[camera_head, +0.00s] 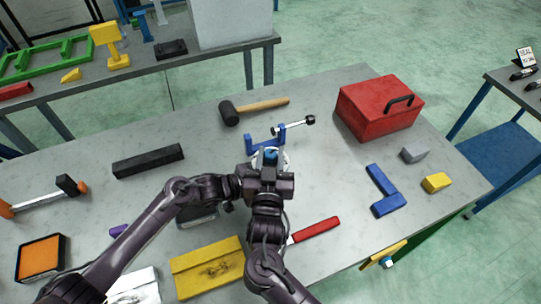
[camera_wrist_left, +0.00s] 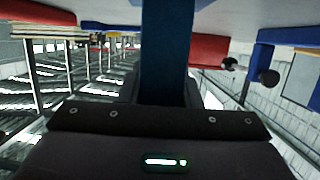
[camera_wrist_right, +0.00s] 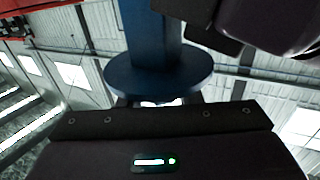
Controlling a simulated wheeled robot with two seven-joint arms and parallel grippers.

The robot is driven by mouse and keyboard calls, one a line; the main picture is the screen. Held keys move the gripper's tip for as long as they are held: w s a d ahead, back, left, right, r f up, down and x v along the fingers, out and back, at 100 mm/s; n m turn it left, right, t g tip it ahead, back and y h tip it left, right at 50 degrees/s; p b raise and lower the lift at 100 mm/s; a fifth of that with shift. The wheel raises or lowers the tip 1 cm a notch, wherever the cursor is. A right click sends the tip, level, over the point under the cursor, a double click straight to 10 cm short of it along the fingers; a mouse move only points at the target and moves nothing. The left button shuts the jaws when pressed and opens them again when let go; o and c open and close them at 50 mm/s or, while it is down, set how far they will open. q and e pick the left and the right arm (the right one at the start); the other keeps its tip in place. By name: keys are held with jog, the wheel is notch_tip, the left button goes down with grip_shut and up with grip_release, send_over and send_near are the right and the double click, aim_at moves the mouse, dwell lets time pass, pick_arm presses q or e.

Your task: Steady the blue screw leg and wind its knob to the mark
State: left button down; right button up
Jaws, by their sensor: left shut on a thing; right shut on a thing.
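The blue screw leg (camera_head: 270,154) stands near the middle of the grey table, largely hidden by my two grippers, which meet there. In the left wrist view its blue post (camera_wrist_left: 167,50) runs straight away between the fingers of my left gripper (camera_head: 252,176), which is shut on it. In the right wrist view, a round blue disc (camera_wrist_right: 158,76) sits on a blue shaft (camera_wrist_right: 153,28). My right gripper (camera_head: 270,172) is shut on the part just below the disc, which I take as the knob; the fingertips are mostly hidden. I cannot make out the mark.
A blue clamp with a white-and-black screw handle (camera_head: 297,126) lies just behind. Bare table shows at right of centre.

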jog(key=shift+d+f+h, duration=0.25)
jog(key=shift+f+h, duration=0.05)
jog(key=o, duration=0.9)
jog(key=shift+a+r, duration=0.1)
jog(key=shift+r, duration=0.05)
jog(key=shift+o, duration=0.2)
jog(key=shift+s, duration=0.15)
jog(key=s+a, duration=0.1)
jog(key=s, duration=1.1)
jog(key=shift+w, duration=0.1)
